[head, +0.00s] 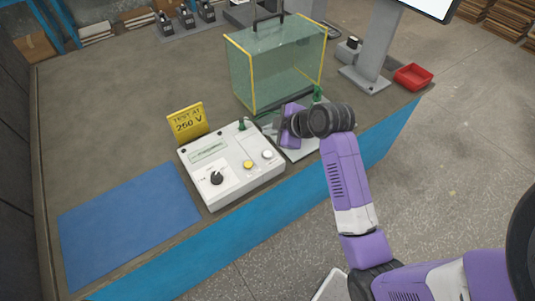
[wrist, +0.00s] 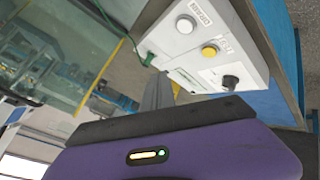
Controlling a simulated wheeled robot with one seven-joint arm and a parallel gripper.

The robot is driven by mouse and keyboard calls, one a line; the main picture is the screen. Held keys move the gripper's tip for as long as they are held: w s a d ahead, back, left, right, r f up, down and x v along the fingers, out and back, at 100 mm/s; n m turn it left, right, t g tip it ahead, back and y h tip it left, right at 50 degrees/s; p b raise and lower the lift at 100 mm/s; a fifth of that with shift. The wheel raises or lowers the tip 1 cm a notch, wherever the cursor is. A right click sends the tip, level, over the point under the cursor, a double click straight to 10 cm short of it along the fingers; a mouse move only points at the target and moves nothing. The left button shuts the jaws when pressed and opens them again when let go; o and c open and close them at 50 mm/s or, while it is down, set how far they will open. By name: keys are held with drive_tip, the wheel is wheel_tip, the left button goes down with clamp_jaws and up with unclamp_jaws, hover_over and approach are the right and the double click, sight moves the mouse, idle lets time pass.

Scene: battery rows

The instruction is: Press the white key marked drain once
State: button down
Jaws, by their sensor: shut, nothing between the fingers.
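The white key (head: 267,154) is a round button at the right end of the pale tester box (head: 228,195), beside a yellow key (head: 248,165). In the wrist view the white key (wrist: 185,24) shows uncovered near the top, with a small label beside it that I cannot read surely. My gripper (wrist: 157,85) is shut and empty, its grey fingers apart from the key. In the head view my purple gripper (head: 290,127) is behind and right of the box; its fingertips are hard to make out there.
A black knob (head: 217,178) and a display are on the box. A yellow sign reading 250 V (head: 187,122) stands behind it. A yellow-edged glass case (head: 275,65) stands close behind my gripper. A blue mat (head: 130,225) lies left. A red tray (head: 413,77) is at the far right.

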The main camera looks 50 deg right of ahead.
sight(270, 155)
drive_tip(key=shift+f+b, duration=3.15)
drive_tip(key=shift+f, duration=0.95)
drive_tip(key=shift+f, duration=0.15)
drive_tip(key=shift+f, duration=0.3)
drive_tip(key=shift+f+b, duration=0.4)
drive_tip(key=shift+b, duration=0.15)
drive_tip(key=shift+r+p, duration=0.8)
drive_tip(key=shift+r, duration=0.05)
drive_tip(key=shift+r, duration=0.1)
wheel_tip(270, 155, up, 5)
drive_tip(key=p, duration=0.4)
